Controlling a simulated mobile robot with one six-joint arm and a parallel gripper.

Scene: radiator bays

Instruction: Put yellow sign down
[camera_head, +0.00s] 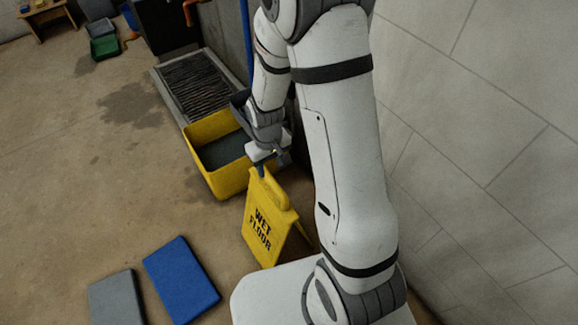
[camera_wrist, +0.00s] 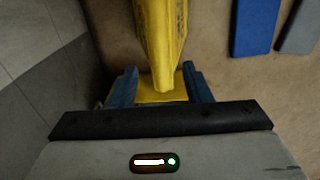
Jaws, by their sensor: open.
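The yellow wet floor sign (camera_head: 262,222) stands upright on the floor in the head view, its legs spread like an A-frame. My gripper (camera_head: 270,165) is at the top of the sign, beside the yellow bucket. In the wrist view the sign (camera_wrist: 162,38) reaches up between the two blue fingers of my gripper (camera_wrist: 160,88). The fingers are apart, with a gap visible between each finger and the sign's narrow top part.
A yellow bucket (camera_head: 235,178) with dark contents stands just behind the sign. A blue pad (camera_head: 181,279) and a grey pad (camera_head: 116,298) lie on the floor at front left. A floor grate (camera_head: 196,86) is farther back. A tiled wall (camera_head: 490,150) is at right. The left floor is mostly clear.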

